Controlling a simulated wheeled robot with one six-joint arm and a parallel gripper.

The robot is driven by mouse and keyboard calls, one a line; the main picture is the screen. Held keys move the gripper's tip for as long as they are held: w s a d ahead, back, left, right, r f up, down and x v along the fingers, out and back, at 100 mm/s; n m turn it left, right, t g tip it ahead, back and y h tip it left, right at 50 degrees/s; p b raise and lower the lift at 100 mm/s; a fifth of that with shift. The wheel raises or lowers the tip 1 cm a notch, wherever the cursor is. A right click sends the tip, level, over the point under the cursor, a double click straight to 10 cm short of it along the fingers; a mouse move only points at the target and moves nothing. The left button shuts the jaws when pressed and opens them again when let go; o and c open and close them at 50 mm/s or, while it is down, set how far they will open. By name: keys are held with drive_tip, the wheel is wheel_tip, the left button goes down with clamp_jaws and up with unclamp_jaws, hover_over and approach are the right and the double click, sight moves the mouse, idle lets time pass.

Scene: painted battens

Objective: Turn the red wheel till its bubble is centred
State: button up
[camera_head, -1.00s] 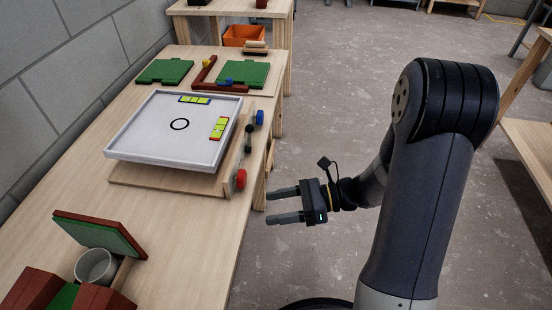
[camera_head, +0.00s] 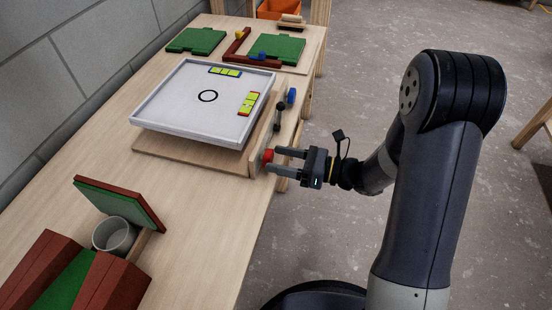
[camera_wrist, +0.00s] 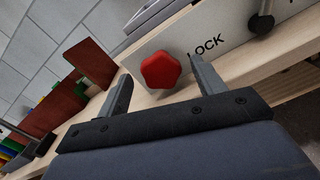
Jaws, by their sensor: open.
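The red wheel (camera_head: 268,156) sits low on the front board of the white tilting tray (camera_head: 190,118); it also shows in the wrist view (camera_wrist: 160,70) as a faceted red knob. My gripper (camera_head: 272,159) is open, with its fingertips at the wheel. In the wrist view the wheel lies between the two fingers, with gaps showing on both sides; whether they touch cannot be told. A yellow-green vial with red edging (camera_head: 249,103) lies on the tray's right side, and one with blue edging (camera_head: 225,71) at its back. Their bubbles are too small to place.
A blue wheel (camera_head: 291,95) and a black-knobbed lever (camera_head: 280,105) are farther along the board, near the word LOCK. Red and green blocks and a grey cup (camera_head: 114,235) stand at the near left. Green plates (camera_head: 275,49) lie behind. Bare bench lies in front of the tray.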

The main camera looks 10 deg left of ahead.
drive_tip(key=shift+a, duration=0.85)
drive_tip(key=c, duration=1)
drive_tip(key=shift+n+b, duration=0.3)
drive_tip(key=shift+b, duration=0.05)
